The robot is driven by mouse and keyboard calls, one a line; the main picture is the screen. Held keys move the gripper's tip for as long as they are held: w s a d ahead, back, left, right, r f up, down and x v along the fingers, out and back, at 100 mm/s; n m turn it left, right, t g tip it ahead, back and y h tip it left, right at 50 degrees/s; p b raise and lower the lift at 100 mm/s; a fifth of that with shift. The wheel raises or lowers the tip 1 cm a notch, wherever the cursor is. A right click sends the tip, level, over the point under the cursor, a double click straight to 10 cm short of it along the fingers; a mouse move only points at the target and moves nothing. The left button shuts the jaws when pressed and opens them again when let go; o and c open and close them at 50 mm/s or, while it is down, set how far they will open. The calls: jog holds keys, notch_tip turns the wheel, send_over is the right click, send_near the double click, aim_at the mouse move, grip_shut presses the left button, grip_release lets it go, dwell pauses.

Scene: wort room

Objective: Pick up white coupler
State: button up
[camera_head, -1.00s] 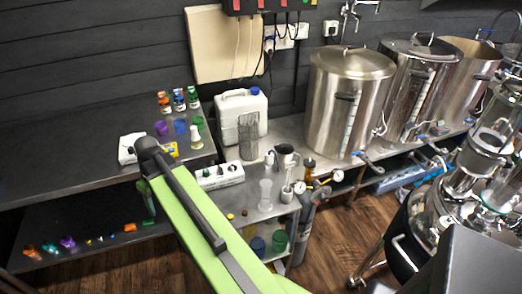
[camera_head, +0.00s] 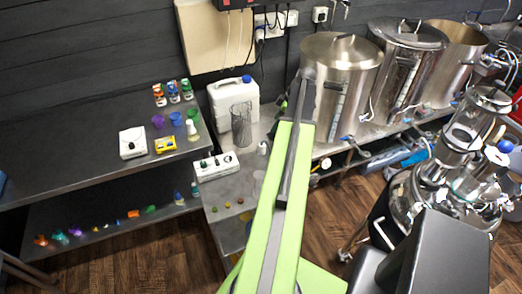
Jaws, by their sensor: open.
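I cannot make out a white coupler for certain. A small white item (camera_head: 262,147) stands on the bench just left of my arm, but it is too small to name. My green arm reaches up through the middle of the view. My gripper (camera_head: 303,96) is at its dark far end, in front of the left steel kettle (camera_head: 345,62). It is open, with nothing seen held in it; the fingers are hard to make out. My arm hides part of the bench and the lower shelf behind it.
A white jug (camera_head: 220,98) and a wire mesh cylinder (camera_head: 241,124) stand left of my gripper. A white switch box (camera_head: 217,166) lies nearer. Bottles, cups and a yellow meter (camera_head: 165,145) are on the dark bench (camera_head: 60,150). Glass and steel vessels (camera_head: 470,135) stand at right.

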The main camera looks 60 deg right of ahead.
jog(key=b, duration=1)
send_near(262, 145)
jog(key=x, duration=0.2)
jog(key=d+x, duration=0.1)
jog(key=x, duration=0.2)
jog(key=shift+f, duration=0.1)
jog(key=shift+w+p, duration=0.2)
jog(key=shift+p, duration=0.1)
jog(key=b+x, duration=0.5)
jog(key=shift+s+a+f, duration=0.2)
jog(key=shift+a, duration=0.15)
jog(key=shift+r, duration=0.2)
jog(key=shift+c, duration=0.3)
grip_shut()
jog(key=shift+r, duration=0.1)
